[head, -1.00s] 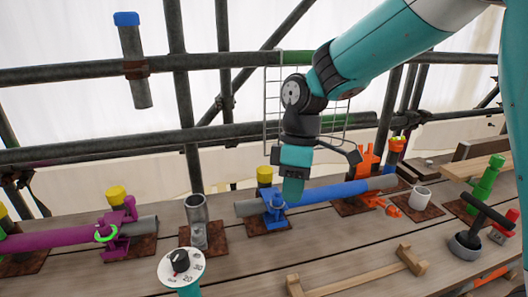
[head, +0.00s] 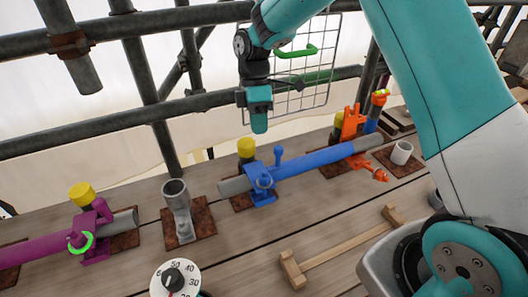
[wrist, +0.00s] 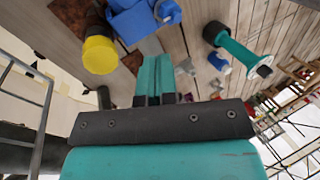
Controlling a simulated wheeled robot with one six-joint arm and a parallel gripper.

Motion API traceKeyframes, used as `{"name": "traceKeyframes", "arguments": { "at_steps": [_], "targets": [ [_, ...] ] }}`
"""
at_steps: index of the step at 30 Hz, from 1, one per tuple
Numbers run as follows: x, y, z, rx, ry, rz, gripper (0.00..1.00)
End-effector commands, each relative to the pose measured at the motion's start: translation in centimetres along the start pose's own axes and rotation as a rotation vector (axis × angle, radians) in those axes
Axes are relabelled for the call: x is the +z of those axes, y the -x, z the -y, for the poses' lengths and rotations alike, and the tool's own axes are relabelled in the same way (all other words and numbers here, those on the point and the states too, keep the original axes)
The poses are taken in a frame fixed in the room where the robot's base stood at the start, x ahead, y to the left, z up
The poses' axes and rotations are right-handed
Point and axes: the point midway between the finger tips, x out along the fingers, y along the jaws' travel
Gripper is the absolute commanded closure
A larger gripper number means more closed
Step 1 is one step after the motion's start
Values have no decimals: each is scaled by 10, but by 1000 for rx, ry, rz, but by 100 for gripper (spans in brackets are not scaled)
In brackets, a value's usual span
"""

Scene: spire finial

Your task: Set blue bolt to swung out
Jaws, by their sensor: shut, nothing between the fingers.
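The blue clamp (head: 262,186) sits around the near end of the blue-and-grey tube on the plank deck. A blue bolt (head: 279,156) with a rounded head sticks up beside the clamp, on its right. In the wrist view the clamp (wrist: 131,20) is at the top edge, with a rounded blue piece, likely the bolt head (wrist: 169,12), just right of it. My gripper (head: 259,128) points down, its teal fingers together and empty, above and slightly left of the bolt, apart from it. The fingers also show in the wrist view (wrist: 156,75), below the clamp.
A yellow-capped post (head: 246,148) stands just behind the clamp, close under my gripper. A wire basket (head: 305,75) hangs behind. A grey upright tube (head: 178,210) and purple clamp (head: 95,232) are left, an orange clamp (head: 350,125) right. A wooden handle (head: 340,248) lies in front.

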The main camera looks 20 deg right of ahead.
Motion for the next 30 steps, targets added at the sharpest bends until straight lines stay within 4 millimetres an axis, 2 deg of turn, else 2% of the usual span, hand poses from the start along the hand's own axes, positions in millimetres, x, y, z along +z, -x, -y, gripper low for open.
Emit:
{"name": "traceKeyframes", "arguments": {
  "at_steps": [5,12,18,24,30],
  "targets": [
    [0,-19,2,-7,-1,2,100],
    [2,-63,3,-7,-3,2,100],
    [2,-89,2,-5,-5,0,100],
    [3,-98,0,-1,-5,0,100],
    [3,-98,0,-1,-5,-1,100]
  ]
}}
